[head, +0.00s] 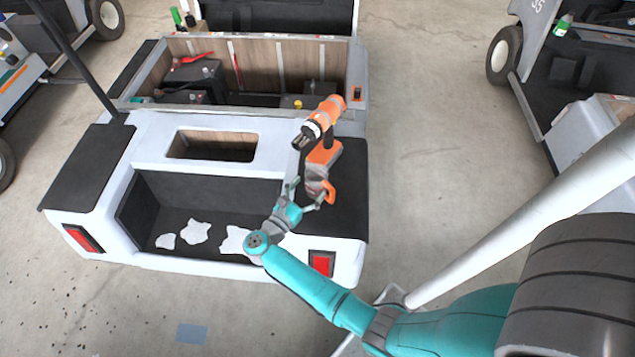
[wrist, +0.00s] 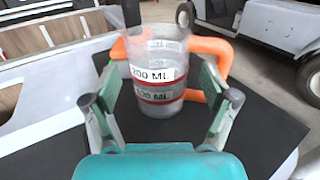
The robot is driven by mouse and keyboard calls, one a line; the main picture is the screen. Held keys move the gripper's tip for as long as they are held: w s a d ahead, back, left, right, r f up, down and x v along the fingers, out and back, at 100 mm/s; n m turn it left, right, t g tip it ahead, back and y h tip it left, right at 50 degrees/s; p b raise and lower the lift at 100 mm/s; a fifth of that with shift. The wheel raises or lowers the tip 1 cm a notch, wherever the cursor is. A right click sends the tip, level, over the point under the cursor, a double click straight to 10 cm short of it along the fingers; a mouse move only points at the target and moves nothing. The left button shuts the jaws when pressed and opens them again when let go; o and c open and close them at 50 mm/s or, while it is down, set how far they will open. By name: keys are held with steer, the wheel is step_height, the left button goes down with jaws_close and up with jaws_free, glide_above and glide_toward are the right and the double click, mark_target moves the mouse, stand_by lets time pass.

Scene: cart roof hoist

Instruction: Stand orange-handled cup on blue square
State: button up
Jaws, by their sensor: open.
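The clear cup (head: 313,178) with an orange handle (head: 329,191) stands on the black deck at the cart's right rear corner. In the wrist view the cup (wrist: 157,80) is upright, with red bands and ML labels. Its orange handle shows at the right, partly behind a finger. My gripper (head: 305,194) is open at the cup, and the wrist view shows one finger to each side of it. I cannot tell whether the fingers touch it. A dull blue square (head: 191,334) lies flat on the floor behind the cart.
An orange and black drill (head: 322,128) stands on the deck just beyond the cup. White scraps (head: 196,231) lie in the black rear well. The open bay (head: 250,80) holds batteries and tools. The floor around the blue square is clear.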

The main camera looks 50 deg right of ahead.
mark_target(316, 179)
steer(key=d, duration=0.4)
steer(key=shift+w, duration=0.35)
steer(key=shift+c, duration=0.3)
steer(key=c, duration=1)
steer(key=shift+r, duration=0.1)
